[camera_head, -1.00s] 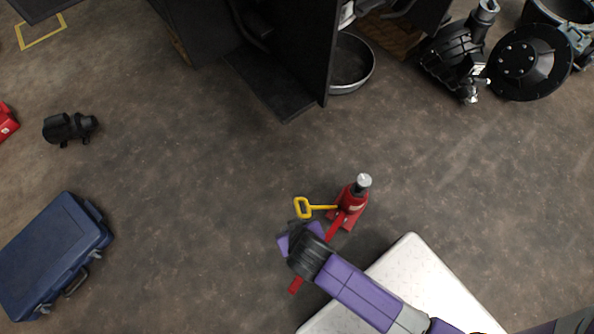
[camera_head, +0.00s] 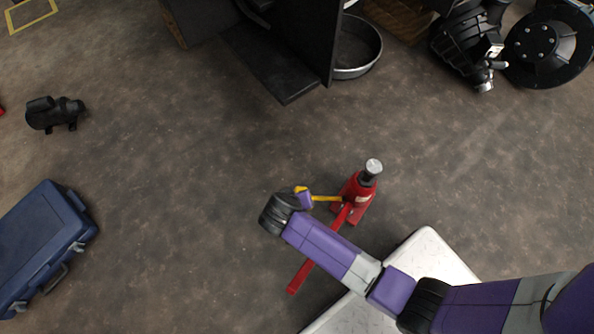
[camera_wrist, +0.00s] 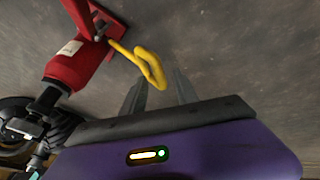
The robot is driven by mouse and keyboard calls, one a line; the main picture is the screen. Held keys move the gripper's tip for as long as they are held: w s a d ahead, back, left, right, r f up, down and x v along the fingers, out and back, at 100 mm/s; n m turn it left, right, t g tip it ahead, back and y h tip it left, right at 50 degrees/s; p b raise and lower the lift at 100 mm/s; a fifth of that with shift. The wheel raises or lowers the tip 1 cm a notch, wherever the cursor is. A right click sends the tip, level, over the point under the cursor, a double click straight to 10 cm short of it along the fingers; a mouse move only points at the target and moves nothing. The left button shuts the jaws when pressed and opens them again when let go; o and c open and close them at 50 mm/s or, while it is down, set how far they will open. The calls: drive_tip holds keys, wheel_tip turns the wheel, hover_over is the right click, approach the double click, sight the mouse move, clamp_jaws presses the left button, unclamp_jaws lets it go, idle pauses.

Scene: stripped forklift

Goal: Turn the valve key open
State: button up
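The valve key (camera_head: 325,198) is a yellow bar with a loop handle, sticking out leftward from the red bottle jack (camera_head: 360,196) on the floor. My gripper (camera_wrist: 158,80) is open in the wrist view. The key's yellow loop (camera_wrist: 151,68) lies at the fingertips, in front of the gap between the two fingers. I cannot tell whether they touch it. In the head view my wrist covers part of the loop. The jack also shows in the wrist view (camera_wrist: 78,66), at upper left.
The jack's long red lever (camera_head: 308,270) reaches down-left under my arm. A white slab (camera_head: 430,256) lies at lower right. A blue case (camera_head: 35,245) lies at left, and a dark metal frame (camera_head: 300,50) stands above. The floor left of the jack is clear.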

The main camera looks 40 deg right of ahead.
drive_tip(key=shift+d+f, duration=0.15)
drive_tip(key=shift+f, duration=0.2)
clamp_jaws()
drive_tip(key=shift+w+r, duration=0.1)
